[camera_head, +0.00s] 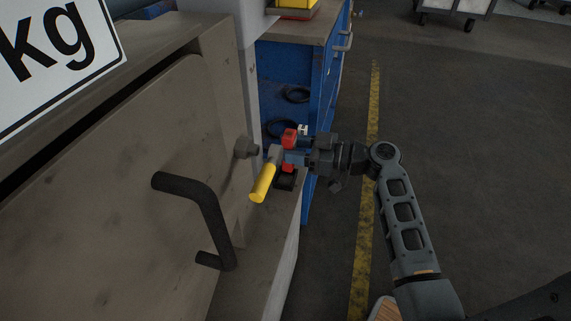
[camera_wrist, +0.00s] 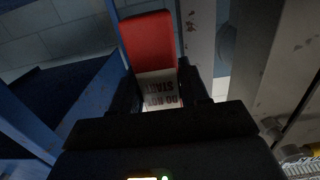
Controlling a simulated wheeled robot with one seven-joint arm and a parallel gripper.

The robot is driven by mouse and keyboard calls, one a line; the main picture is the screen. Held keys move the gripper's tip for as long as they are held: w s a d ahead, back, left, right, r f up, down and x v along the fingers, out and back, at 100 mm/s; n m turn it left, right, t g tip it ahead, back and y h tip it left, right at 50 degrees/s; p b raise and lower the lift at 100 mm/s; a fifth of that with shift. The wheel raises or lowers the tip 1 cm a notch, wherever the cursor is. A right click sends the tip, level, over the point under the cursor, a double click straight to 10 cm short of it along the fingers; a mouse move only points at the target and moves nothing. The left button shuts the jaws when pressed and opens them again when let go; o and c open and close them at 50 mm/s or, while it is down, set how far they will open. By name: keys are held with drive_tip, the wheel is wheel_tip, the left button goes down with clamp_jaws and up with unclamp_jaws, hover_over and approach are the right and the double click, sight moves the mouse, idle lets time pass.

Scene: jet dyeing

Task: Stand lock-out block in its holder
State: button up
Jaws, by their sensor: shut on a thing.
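The lock-out block (camera_head: 289,138) is red, with a white label reading "DO NOT START", partly legible in the wrist view, where its red end (camera_wrist: 150,40) sticks out past the fingers. My gripper (camera_head: 298,157) is shut on the block, and its fingers (camera_wrist: 160,88) clasp both sides of it. In the head view, red shows above and below the fingers, so the block looks roughly upright. A small black piece (camera_head: 286,182), perhaps the holder, sits just below it on the ledge. I cannot tell whether the block touches it or sits in it.
A yellow handle (camera_head: 262,184) stands close to the left of my gripper. A black bent door handle (camera_head: 205,205) is on the large grey-brown machine. A blue cabinet (camera_head: 325,70) stands behind. Floor on the right is open, with a yellow line (camera_head: 370,180).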

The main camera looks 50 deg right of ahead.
sight(293, 166)
drive_tip(key=shift+w+a+f, duration=0.25)
drive_tip(key=shift+a+f, duration=0.05)
drive_tip(key=shift+a, duration=0.1)
drive_tip(key=shift+f+b, duration=0.45)
drive_tip(key=shift+f, duration=1.5)
drive_tip(key=shift+f+b, duration=0.2)
drive_tip(key=shift+b, duration=0.1)
drive_tip(key=o, duration=1.2)
drive_tip(key=shift+r, duration=0.1)
